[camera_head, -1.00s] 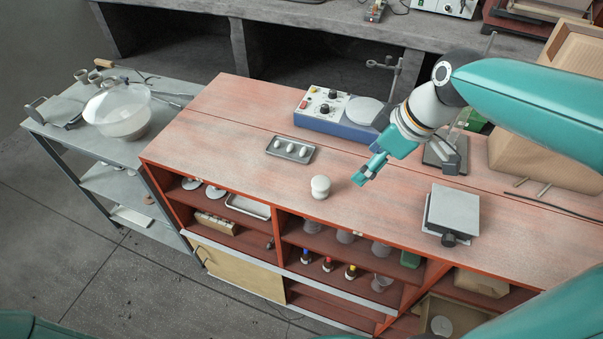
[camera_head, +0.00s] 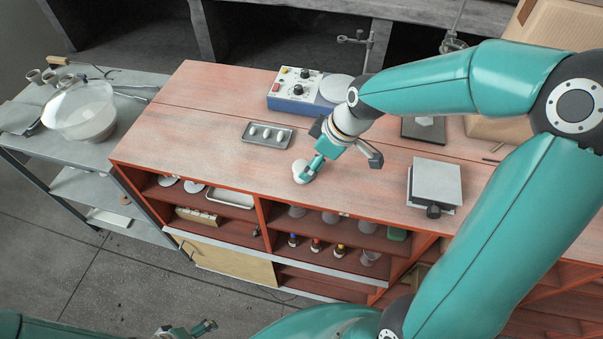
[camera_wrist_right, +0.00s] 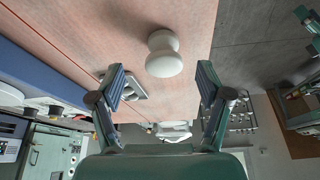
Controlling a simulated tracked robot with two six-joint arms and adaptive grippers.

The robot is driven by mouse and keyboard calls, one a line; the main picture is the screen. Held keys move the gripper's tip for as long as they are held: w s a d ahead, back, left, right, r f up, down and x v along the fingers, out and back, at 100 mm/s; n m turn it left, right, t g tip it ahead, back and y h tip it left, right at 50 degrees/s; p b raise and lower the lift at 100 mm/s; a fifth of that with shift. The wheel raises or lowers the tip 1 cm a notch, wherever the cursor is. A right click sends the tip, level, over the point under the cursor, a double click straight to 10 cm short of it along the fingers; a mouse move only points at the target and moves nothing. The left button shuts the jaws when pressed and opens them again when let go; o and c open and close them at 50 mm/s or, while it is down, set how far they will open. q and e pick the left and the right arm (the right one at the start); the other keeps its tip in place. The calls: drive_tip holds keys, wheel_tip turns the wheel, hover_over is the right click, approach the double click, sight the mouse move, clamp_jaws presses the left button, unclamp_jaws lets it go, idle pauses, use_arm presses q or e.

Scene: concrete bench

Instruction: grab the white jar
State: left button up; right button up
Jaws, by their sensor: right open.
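The white jar (camera_head: 299,172) stands upright on the reddish bench top near its front edge. It is small and narrow-waisted, and my right gripper partly hides it in the head view. My right gripper (camera_head: 312,170) is right at the jar, reaching from the right. In the right wrist view the jar (camera_wrist_right: 163,54) shows between the spread fingers of my right gripper (camera_wrist_right: 161,78), apart from both. My left gripper (camera_head: 188,329) shows small at the bottom edge of the head view; its jaws are unclear.
A grey tray with white egg-shaped pieces (camera_head: 268,134) lies behind and left of the jar. A blue-and-white hotplate device (camera_head: 300,88) stands farther back. A grey square stand (camera_head: 436,183) is to the right. The bench around the jar is clear.

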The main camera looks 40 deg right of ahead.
sight(304, 166)
drive_tip(key=x, duration=0.3)
drive_tip(key=p+x, duration=0.1)
drive_tip(key=x, duration=0.1)
drive_tip(key=shift+w+a+r, duration=0.1)
drive_tip(key=shift+w+a, duration=0.15)
drive_tip(key=shift+a, duration=0.15)
drive_tip(key=c, duration=1.3)
drive_tip(key=shift+o, duration=0.2)
drive_tip(key=shift+r, duration=0.2)
